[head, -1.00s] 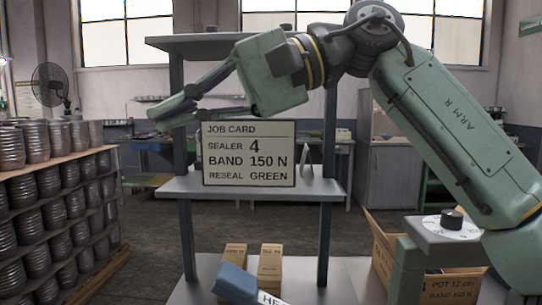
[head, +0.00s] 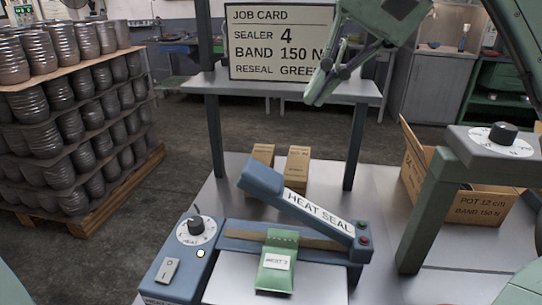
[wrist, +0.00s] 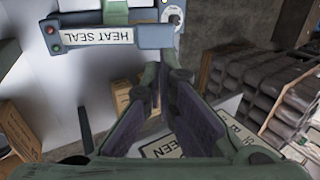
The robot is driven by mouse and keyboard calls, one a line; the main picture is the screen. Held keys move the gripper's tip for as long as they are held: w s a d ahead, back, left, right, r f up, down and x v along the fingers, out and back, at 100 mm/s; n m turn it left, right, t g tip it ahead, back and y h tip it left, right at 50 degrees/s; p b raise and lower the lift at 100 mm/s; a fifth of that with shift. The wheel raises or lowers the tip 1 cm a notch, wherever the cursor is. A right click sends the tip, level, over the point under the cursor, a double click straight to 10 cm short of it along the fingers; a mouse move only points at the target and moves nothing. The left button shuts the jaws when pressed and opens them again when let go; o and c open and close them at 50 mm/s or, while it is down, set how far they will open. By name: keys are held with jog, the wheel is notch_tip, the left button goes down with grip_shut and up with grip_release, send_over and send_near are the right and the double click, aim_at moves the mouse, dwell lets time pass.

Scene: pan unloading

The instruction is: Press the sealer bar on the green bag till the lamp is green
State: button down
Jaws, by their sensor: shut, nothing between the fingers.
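The blue heat sealer (head: 175,270) stands on the metal table. Its sealer bar (head: 300,205), marked HEAT SEAL, is raised, tilted up to the left from its right end. The green bag (head: 275,275) lies across the sealer's base under the bar, its top on the sealing strip and a white label on it. A green and a red button or lamp (head: 364,240) sit at the bar's right end; I cannot tell whether either is lit. My gripper (head: 318,92) is shut and empty, above and behind the bar, apart from it. The bar also shows in the wrist view (wrist: 105,36).
The job card (head: 270,40) stands on a shelf behind, reading sealer 4, band 150 N, reseal green. Small cartons (head: 297,165) stand behind the bar. A green stand with a dial (head: 495,140) and an open carton (head: 470,205) are at right. Stacked pots (head: 70,110) are at left.

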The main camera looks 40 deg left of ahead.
aim_at(261, 172)
jog(key=p+x, duration=0.2)
jog(key=x, duration=1.1)
jog(key=shift+f, duration=0.1)
jog(key=shift+a+f, duration=0.1)
